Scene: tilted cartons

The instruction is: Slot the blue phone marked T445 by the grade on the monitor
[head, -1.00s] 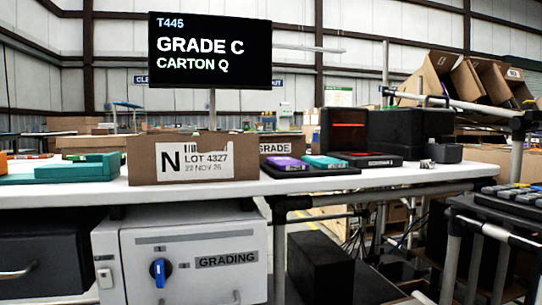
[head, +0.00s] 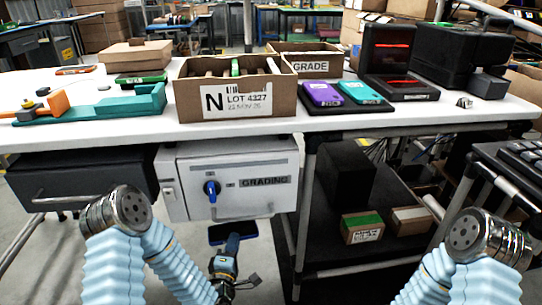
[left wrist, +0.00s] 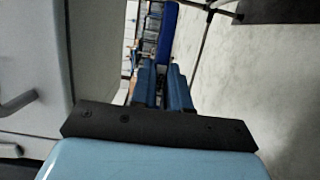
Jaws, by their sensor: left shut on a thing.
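My left gripper (head: 232,243) hangs low in front of the white grading cabinet and is shut on a phone (head: 222,233). The phone shows a dark face in the head view. In the left wrist view the blue phone (left wrist: 168,32) juts out beyond the two closed fingers (left wrist: 163,82). Its marking cannot be read. The monitor is out of view now; a second ago it read T445, GRADE C, CARTON Q. My right arm's links show at the right, but its gripper is not in view.
An open carton marked N (head: 236,101) stands on the white table (head: 140,130). A purple phone (head: 323,94) and a teal phone (head: 359,92) lie on a black tray. The grading cabinet (head: 235,178) and table edge are close behind the left gripper. A black shelf cart (head: 395,190) stands right.

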